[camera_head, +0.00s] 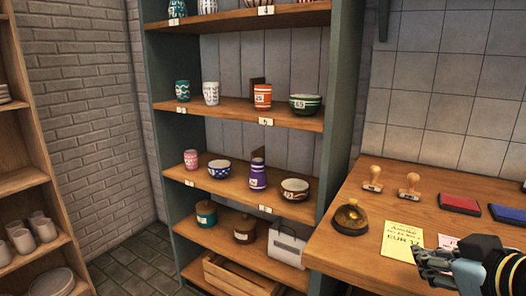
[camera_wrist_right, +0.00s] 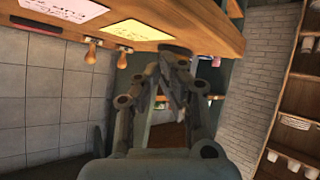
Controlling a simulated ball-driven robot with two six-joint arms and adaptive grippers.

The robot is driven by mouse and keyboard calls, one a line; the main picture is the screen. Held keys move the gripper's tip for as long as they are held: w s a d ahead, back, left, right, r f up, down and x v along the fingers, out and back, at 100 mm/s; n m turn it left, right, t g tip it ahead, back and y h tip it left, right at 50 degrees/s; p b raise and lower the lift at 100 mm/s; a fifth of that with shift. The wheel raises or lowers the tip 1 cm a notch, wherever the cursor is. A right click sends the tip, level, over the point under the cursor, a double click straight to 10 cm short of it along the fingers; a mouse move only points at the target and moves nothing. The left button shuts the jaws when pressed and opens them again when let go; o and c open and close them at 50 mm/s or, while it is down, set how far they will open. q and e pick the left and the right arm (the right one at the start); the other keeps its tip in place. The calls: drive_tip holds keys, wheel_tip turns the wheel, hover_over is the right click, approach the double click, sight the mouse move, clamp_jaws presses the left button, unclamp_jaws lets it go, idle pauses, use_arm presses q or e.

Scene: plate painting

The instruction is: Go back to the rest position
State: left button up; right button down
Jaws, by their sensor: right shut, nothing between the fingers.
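My right gripper (camera_head: 428,262) is at the lower right of the head view, over the wooden counter (camera_head: 347,196) beside the yellow note. It is shut and empty. In the right wrist view the gripper's fingers (camera_wrist_right: 174,85) come together in front of the counter (camera_wrist_right: 195,18), which appears upside down. My left gripper is in neither view.
On the counter are a round dark and brass object (camera_head: 350,217), two wooden stamps (camera_head: 373,179), a yellow note (camera_head: 403,241), a red pad (camera_head: 460,203) and a blue pad (camera_head: 508,214). A shelf (camera_head: 215,186) with painted cups and bowls stands left of the counter.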

drive_tip(key=s+f+m+g+h, duration=0.1)
drive_tip(key=s+f+m+g, duration=0.2)
drive_tip(key=s, duration=0.8)
drive_tip(key=s+f+g+h, duration=0.1)
drive_tip(key=s+f+g, duration=0.35)
drive_tip(key=s, duration=0.65)
drive_tip(key=s+d+f+g+b, duration=0.1)
drive_tip(key=d+f, duration=0.1)
drive_tip(key=f, duration=1.2)
drive_tip(key=s+d+f+g+b, duration=0.1)
drive_tip(key=f, duration=1.3)
drive_tip(key=s+d+f+g+b, duration=0.1)
drive_tip(key=s+f, duration=1.5)
drive_tip(key=s, duration=0.1)
drive_tip(key=shift+s+f+m, duration=0.15)
drive_tip(key=shift+s+m, duration=0.2)
drive_tip(key=shift+m, duration=0.05)
